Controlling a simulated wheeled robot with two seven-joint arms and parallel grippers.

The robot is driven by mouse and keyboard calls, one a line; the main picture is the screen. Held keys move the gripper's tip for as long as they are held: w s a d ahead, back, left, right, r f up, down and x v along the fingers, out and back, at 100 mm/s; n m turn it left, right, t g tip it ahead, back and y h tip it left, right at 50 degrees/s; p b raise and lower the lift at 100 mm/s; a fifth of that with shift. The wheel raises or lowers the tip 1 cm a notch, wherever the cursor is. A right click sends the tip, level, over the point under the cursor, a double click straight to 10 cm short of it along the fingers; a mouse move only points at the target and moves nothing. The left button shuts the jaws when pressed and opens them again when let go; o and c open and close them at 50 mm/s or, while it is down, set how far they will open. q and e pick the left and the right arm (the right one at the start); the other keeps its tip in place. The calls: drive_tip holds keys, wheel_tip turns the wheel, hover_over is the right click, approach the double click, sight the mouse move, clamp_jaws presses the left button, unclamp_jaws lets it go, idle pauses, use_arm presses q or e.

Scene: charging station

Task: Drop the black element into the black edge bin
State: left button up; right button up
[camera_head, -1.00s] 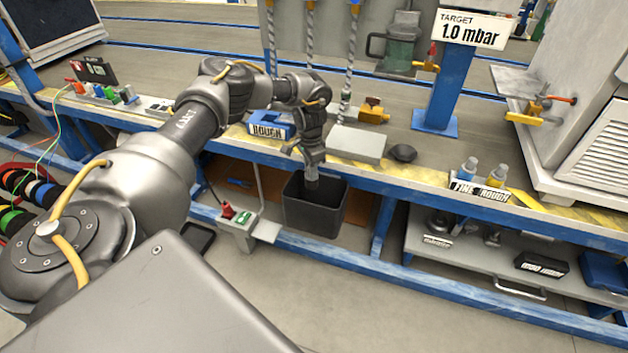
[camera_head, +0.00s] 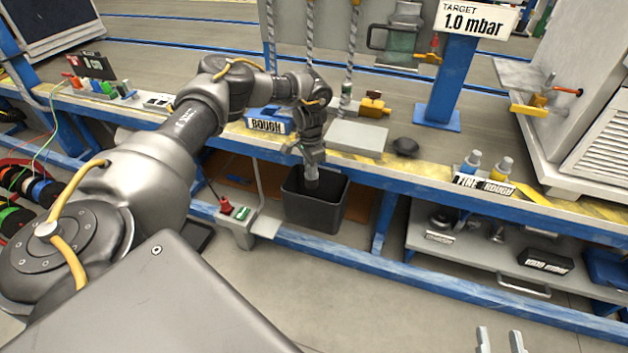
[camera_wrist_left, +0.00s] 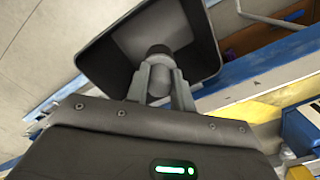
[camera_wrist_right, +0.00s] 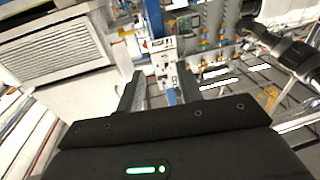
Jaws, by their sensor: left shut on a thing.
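The black bin (camera_head: 314,216) hangs or stands at the workbench's front edge, its mouth open upward. It also shows in the left wrist view (camera_wrist_left: 103,78). My left gripper (camera_head: 311,166) points down over the bin's mouth. In the left wrist view, my left gripper (camera_wrist_left: 160,78) is shut on a dark round-ended element (camera_wrist_left: 159,56), seen against the bin's inside. Its lower end is at or just inside the rim; the exact depth is unclear. My right gripper (camera_head: 500,341) shows only fingertips at the bottom right. In the right wrist view its fingers (camera_wrist_right: 160,92) are apart and empty.
A dark faceted piece (camera_head: 405,146) lies on the bench right of a grey block (camera_head: 358,138). A switch box (camera_head: 240,222) is left of the bin. A lower shelf (camera_head: 470,250) holds weights. Floor in front is clear.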

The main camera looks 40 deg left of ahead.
use_arm(q)
drive_tip(key=o, duration=1.1)
drive_tip(key=shift+c, duration=0.2)
drive_tip(key=shift+r, duration=0.1)
drive_tip(key=shift+r, duration=0.35)
wheel_tip(320, 180, up, 9)
drive_tip(key=shift+f+p, duration=0.15)
drive_tip(key=shift+p, duration=1.05)
drive_tip(key=shift+r, duration=0.6)
use_arm(e)
drive_tip(key=d+f+m+g+h, duration=0.1)
drive_tip(key=d+f+g+h, duration=0.3)
drive_tip(key=f, duration=0.4)
drive_tip(key=shift+s+d+f+m+g+h, duration=0.2)
drive_tip(key=shift+s+d+m+g+h, duration=0.25)
drive_tip(key=shift+d, duration=0.35)
